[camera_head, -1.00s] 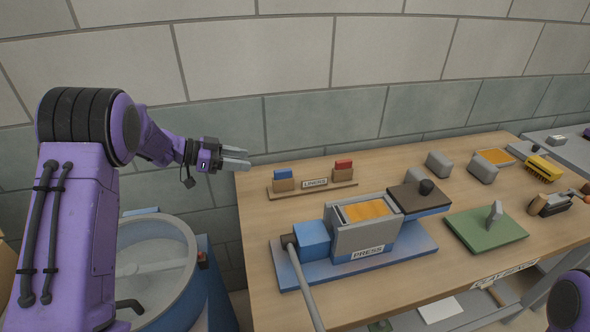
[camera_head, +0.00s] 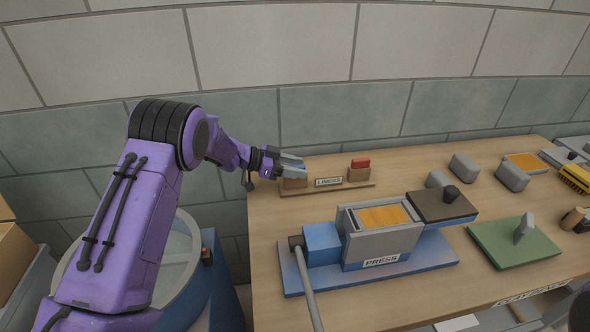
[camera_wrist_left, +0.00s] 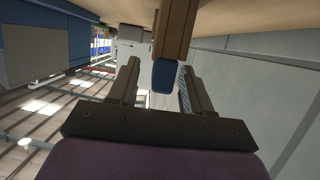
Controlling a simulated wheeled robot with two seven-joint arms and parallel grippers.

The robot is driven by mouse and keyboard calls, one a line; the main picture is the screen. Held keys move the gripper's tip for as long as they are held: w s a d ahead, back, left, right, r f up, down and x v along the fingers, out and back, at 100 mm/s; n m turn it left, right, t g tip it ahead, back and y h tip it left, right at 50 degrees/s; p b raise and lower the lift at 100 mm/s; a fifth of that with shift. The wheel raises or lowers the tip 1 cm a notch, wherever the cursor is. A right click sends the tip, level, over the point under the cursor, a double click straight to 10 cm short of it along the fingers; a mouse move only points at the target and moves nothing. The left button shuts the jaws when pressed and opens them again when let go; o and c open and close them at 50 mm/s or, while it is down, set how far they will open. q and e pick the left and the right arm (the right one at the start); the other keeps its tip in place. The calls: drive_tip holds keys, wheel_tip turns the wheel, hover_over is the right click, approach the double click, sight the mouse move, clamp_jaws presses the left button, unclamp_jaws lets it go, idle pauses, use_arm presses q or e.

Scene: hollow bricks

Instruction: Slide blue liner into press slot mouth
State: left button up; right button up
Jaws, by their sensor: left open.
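The blue liner (camera_wrist_left: 165,76) stands in a wooden block at the left end of the LINERS rack (camera_head: 328,183). In the left wrist view it shows between the two fingers, nearer the right one. My left gripper (camera_head: 296,164) is open at the liner and covers most of it in the head view. I cannot tell whether a finger touches it. The grey press (camera_head: 382,246), with an orange top face, stands on a blue base to the front right. A narrow dark gap shows at the left of its top.
A red liner (camera_head: 360,163) stands at the rack's right end. The press's lever (camera_head: 307,285) sticks out toward the front. A brown plate with a black knob (camera_head: 451,192) sits right of the press. Grey hollow bricks and a green board (camera_head: 500,245) lie further right.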

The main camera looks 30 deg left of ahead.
use_arm(q)
drive_tip(key=shift+w+d, duration=0.1)
clamp_jaws()
